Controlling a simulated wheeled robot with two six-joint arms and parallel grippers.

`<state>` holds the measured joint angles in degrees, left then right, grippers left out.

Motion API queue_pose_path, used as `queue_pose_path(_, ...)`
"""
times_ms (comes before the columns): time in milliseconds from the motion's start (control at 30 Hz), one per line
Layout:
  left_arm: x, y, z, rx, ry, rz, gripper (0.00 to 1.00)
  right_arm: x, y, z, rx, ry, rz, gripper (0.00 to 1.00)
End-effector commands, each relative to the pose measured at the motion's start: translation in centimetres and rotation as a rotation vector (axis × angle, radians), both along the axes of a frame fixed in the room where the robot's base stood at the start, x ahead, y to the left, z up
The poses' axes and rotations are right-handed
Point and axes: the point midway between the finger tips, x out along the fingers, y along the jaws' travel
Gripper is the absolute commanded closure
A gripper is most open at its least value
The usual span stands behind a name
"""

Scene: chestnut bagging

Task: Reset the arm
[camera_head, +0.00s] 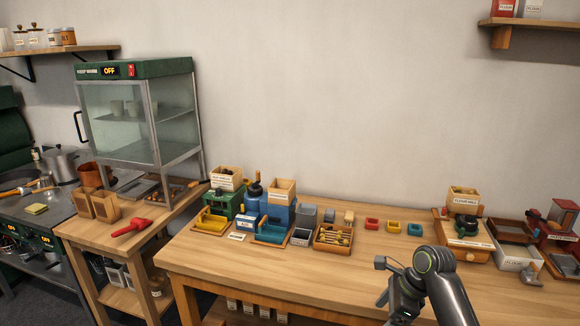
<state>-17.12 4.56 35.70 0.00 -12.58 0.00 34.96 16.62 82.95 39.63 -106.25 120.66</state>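My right arm (455,295) comes in from the lower right, over the front of the wooden table (320,283). Its dark gripper (384,298) hangs at the left of the wrist, over the bare table front, with nothing seen in it. It is small and partly covered by its own wrist, so I cannot tell whether its fingers are open or shut. My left gripper and arm are not in view.
Blue and green machines with trays (272,232) stand at the table's left. Small coloured bins (393,227) line the middle back. A flour mill (463,228) stands right of centre. A glass warmer cabinet (125,120) reads OFF. A red scoop-like tool (131,227) lies before it.

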Motion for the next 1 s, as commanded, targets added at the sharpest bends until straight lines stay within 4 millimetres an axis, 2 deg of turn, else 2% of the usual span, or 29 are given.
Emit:
queue_pose_path(33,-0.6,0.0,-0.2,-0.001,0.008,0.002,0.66,-0.2,-0.2,-1.5,-0.002,0.001,0.008,0.24)
queue_pose_path(167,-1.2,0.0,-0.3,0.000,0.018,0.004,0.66,-0.4,-0.7,-4.2,-0.014,-0.023,0.038,0.24)
queue_pose_path(367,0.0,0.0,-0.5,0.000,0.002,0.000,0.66,-1.2,-1.7,-9.6,-0.045,-0.064,0.102,0.24)
queue_pose_path(567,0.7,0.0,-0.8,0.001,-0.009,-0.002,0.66,-3.5,-3.4,-17.2,-0.113,-0.116,0.207,0.24)
queue_pose_path(667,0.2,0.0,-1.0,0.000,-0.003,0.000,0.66,-6.0,-4.6,-22.6,-0.171,-0.142,0.298,0.24)
queue_pose_path(767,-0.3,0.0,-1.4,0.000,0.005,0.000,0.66,-10.1,-6.2,-29.0,-0.249,-0.167,0.431,0.24)
queue_pose_path(800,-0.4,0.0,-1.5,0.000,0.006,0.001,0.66,-12.0,-6.8,-31.4,-0.282,-0.176,0.493,0.24)
queue_pose_path(867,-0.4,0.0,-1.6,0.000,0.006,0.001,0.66,-15.1,-7.6,-34.8,-0.330,-0.186,0.592,0.24)
queue_pose_path(900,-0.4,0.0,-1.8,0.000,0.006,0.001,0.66,-17.3,-8.1,-36.9,-0.360,-0.191,0.663,0.24)
queue_pose_path(967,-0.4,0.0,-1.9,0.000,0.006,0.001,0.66,-20.8,-8.8,-39.8,-0.403,-0.195,0.775,0.24)
queue_pose_path(1000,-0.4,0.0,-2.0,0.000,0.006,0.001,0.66,-23.3,-9.1,-41.6,-0.429,-0.196,0.853,0.24)
